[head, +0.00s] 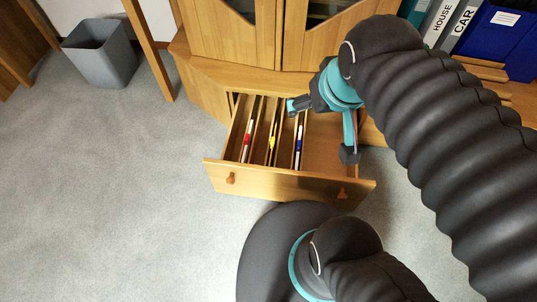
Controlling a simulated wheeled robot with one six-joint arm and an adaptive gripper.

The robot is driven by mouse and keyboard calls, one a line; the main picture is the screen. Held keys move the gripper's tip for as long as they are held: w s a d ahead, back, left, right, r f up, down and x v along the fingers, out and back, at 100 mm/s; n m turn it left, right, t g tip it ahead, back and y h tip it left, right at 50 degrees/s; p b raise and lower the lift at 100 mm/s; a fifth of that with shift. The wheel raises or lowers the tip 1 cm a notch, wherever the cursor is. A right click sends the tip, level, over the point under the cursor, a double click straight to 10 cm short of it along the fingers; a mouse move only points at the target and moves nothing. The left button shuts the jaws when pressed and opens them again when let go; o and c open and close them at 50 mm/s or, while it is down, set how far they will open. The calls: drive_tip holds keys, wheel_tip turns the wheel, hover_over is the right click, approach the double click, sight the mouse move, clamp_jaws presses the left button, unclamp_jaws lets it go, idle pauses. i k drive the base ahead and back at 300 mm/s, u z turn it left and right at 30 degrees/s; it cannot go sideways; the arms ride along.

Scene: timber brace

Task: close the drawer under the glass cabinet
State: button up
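The light wooden drawer (290,188) is pulled well out from under the glass cabinet (237,42). Its front panel has two round knobs, a left knob (231,178) and a right knob (342,194). My gripper (321,131) is above the right half of the drawer, behind its front panel. Its fingers are spread wide, one toward the left and one downward, with nothing seen between them. I cannot tell whether the lower finger touches the drawer. My arm hides part of the cabinet's right side.
Thin dividers and coloured items, including a red one (247,141) and a yellow one (272,144), lie in the drawer's left part. Binders (440,22) stand at upper right. A grey bin (99,55) is at upper left. The carpet (110,200) at left is clear.

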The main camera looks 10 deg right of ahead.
sight(321, 176)
drive_tip(key=u, duration=0.55)
drive_tip(key=k, duration=1.05)
drive_tip(key=z, duration=0.05)
